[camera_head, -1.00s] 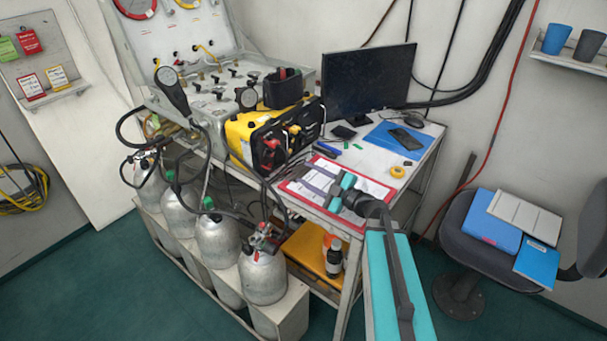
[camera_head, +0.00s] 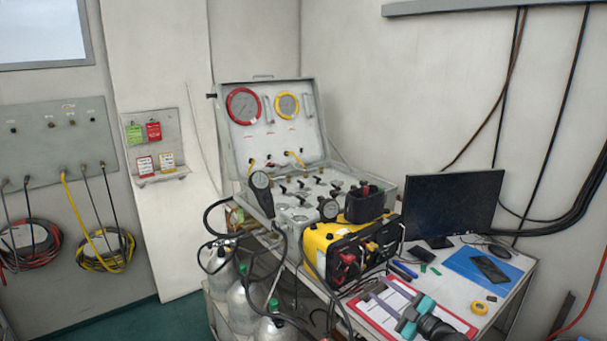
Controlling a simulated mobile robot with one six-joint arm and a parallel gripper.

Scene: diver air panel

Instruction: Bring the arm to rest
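My gripper (camera_head: 373,299), with teal parts and grey fingers, shows at the lower right in the head view. It is over the red-edged clipboard (camera_head: 447,318) on the desk. Its two fingers look spread apart, with nothing seen between them. I cannot tell how far above the paper it hovers. My dark wrist runs out of the bottom edge, and the rest of my arm is out of view.
The yellow and black unit (camera_head: 322,244) stands left of the clipboard, with the open air panel case (camera_head: 238,148) behind it. A monitor (camera_head: 452,205), blue folder (camera_head: 468,268) and yellow tape roll (camera_head: 479,308) are right. Gas cylinders (camera_head: 243,308) stand below the panel.

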